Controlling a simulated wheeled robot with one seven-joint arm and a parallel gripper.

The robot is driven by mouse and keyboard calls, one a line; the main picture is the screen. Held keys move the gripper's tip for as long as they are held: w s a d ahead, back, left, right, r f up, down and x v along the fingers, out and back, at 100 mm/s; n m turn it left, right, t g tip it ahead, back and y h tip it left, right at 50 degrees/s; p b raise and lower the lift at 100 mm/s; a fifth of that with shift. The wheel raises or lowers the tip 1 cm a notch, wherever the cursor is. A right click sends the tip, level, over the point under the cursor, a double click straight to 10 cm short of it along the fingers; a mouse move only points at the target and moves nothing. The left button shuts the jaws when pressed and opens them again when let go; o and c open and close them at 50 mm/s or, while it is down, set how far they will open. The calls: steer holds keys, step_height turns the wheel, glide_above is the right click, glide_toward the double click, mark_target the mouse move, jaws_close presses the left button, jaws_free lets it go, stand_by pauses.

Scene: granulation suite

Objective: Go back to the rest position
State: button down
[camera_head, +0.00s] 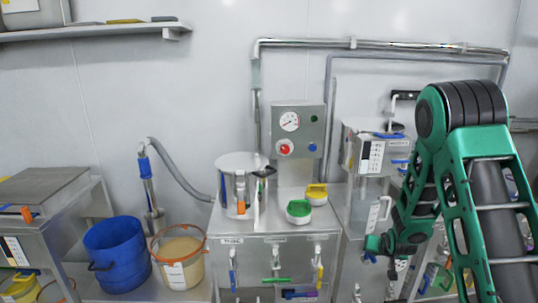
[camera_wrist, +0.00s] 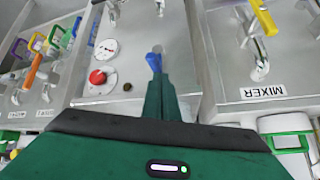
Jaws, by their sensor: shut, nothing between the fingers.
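My gripper (camera_head: 374,243) is at the lower right in the head view, in front of the steel cabinets, at the end of my green arm. In the wrist view its green fingers (camera_wrist: 160,95) are together, with nothing held between them. A blue handle (camera_wrist: 154,62) shows just past the fingertips in the wrist view; I cannot tell whether they touch it.
A steel cabinet (camera_head: 255,265) carries a pot (camera_head: 236,190), round containers with green (camera_head: 299,208) and yellow (camera_head: 317,190) lids, and coloured valve handles. A blue bucket (camera_head: 115,255) stands left. A panel (camera_wrist: 262,95) marked MIXER is close right in the wrist view.

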steer(key=s+d+r+m+g, duration=0.1)
steer(key=s+d+r+g, duration=0.15)
steer(key=s+r, duration=0.65)
steer(key=s+d+r+g, duration=0.2)
steer(key=s+d+r, duration=0.3)
steer(key=s, duration=0.7)
steer(key=s+a+r+g, duration=0.1)
steer(key=s+r, duration=0.1)
steer(key=s, duration=0.6)
steer(key=s+a+r+m+g+y, duration=0.1)
steer(key=s+a+r, duration=0.1)
steer(key=s, duration=0.6)
steer(key=s+a+r+g, duration=0.1)
steer(key=s+r, duration=0.3)
steer(key=s, duration=0.4)
steer(key=shift+a+m, duration=0.3)
steer(key=shift+a, duration=0.1)
steer(key=shift+r+g, duration=0.1)
steer(key=shift+g, duration=0.15)
